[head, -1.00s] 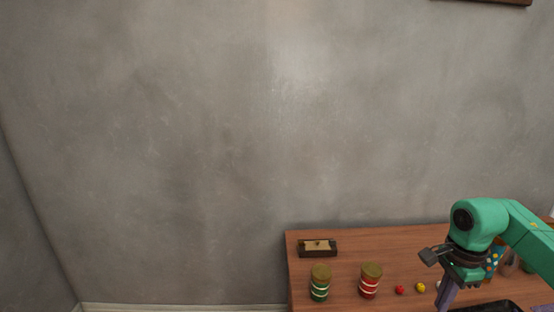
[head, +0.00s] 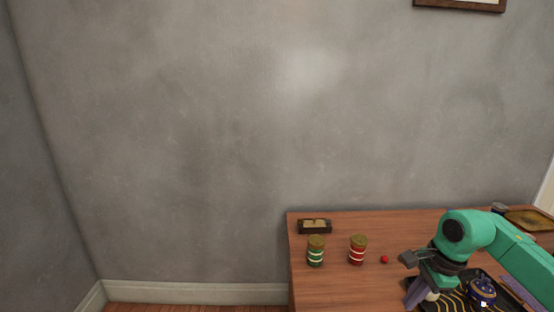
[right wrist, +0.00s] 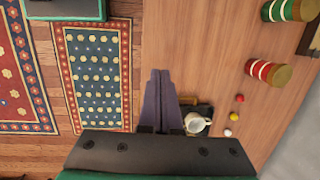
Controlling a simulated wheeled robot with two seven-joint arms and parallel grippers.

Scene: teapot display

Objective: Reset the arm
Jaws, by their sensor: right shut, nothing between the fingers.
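My right gripper (head: 418,292) comes in from the right in the head view, over the right part of the wooden table (head: 330,285). In the right wrist view its two purple fingers (right wrist: 160,78) lie together with nothing between them. My left gripper is not in view. Below the right arm is a dark tray with gold wavy lines (head: 452,304), with a dark blue patterned pot (head: 482,291) on it. The arm hides part of the tray. A white cup-like vessel (right wrist: 197,124) shows beside the fingers in the right wrist view.
A green jar (head: 316,251), a red jar (head: 357,250) and a small dark box (head: 315,226) stand on the table's left part. Red (right wrist: 239,98), yellow (right wrist: 233,116) and white balls (right wrist: 228,133) lie nearby. Patterned rugs (right wrist: 100,75) cover the floor beyond the table edge.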

